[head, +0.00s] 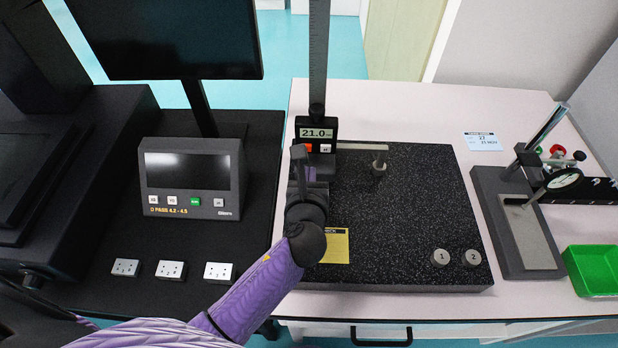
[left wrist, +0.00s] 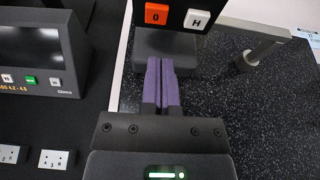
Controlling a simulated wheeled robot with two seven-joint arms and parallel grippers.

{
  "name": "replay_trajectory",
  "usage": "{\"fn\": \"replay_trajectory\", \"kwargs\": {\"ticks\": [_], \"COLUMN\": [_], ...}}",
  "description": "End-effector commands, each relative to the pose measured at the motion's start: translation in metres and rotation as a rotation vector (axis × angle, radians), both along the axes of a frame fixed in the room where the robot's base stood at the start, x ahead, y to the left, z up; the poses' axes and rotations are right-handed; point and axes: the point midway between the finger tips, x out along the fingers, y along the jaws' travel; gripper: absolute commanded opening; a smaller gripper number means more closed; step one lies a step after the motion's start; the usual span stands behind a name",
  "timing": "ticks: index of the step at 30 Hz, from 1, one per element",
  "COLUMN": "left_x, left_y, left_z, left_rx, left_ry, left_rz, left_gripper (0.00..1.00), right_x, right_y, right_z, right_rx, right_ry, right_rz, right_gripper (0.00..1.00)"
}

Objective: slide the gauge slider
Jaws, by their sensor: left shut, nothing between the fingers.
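The height gauge stands on a black granite plate (head: 410,220). Its slider (head: 316,132) carries a display reading about 21.0, on a tall ruled column (head: 319,50). An arm with a probe (head: 380,155) reaches right from the slider. My left gripper (head: 304,165) is shut and empty in front of the slider, close below the display. In the left wrist view its purple fingers (left wrist: 163,80) are together and point at the gauge's dark base (left wrist: 165,45), below the orange button (left wrist: 157,14) and the white H button (left wrist: 197,19). Whether the fingertips touch is unclear. My right gripper is out of view.
Two round weights (head: 441,257) marked 1 and 2 sit at the plate's front right. A yellow label (head: 335,245) lies beside my left wrist. A dial-gauge stand (head: 515,220) and green bin (head: 594,270) are at right. A meter (head: 192,178) and monitor (head: 165,38) are at left.

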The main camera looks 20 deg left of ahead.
Motion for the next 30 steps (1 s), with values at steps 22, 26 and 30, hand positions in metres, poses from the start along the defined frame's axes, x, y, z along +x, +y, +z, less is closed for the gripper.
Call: {"fn": "replay_trajectory", "kwargs": {"ticks": [22,26,30], "left_x": [0.046,0.046,0.046], "left_y": [0.013,0.014,0.014], "left_z": [-0.013,0.015,0.057], "left_rx": [-0.003,-0.002,-0.001], "left_ry": [0.0,-0.003,-0.004], "left_rz": [0.002,0.002,0.001], "left_gripper": [0.0,0.0,0.0], "right_x": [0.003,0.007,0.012], "right_y": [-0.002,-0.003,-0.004], "right_z": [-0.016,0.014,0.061], "right_rx": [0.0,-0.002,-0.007], "right_ry": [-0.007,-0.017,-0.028], "right_rz": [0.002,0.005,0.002], "right_gripper": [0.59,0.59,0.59]}}
